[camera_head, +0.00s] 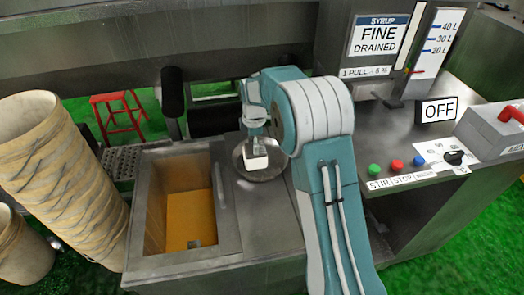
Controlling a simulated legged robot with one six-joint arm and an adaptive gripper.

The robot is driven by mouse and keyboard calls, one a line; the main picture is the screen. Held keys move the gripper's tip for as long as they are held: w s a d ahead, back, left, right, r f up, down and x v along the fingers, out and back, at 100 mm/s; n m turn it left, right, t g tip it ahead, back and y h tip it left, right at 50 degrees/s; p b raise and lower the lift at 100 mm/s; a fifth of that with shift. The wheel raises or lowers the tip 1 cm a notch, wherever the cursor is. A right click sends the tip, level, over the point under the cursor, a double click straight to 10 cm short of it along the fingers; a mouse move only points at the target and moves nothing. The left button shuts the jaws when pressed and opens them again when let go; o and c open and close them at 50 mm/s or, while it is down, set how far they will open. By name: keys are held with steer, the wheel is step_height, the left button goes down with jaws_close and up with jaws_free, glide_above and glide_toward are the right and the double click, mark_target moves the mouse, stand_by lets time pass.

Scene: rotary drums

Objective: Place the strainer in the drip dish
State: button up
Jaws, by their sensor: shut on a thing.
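My gripper (256,143) points down at the middle of the counter, beside the open tank. It is shut on a small part of the strainer, which shows as a white block-like piece (256,163) just below the fingers. A round grey metal dish (272,174), which looks like the drip dish, lies on the counter around and beneath that piece. The strainer's mesh cannot be made out. I cannot tell whether the strainer touches the dish. My arm hides the dish's right side.
An open metal tank (226,240) with amber liquid (188,215) lies left of the dish. A red stool (118,115) stands behind.

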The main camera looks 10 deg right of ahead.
steer(key=w+d+f, duration=0.4)
steer(key=w+f, duration=0.1)
steer(key=f, duration=0.5)
steer(key=shift+w, duration=0.35)
steer(key=o, duration=1.3)
steer(key=shift+c, duration=0.2)
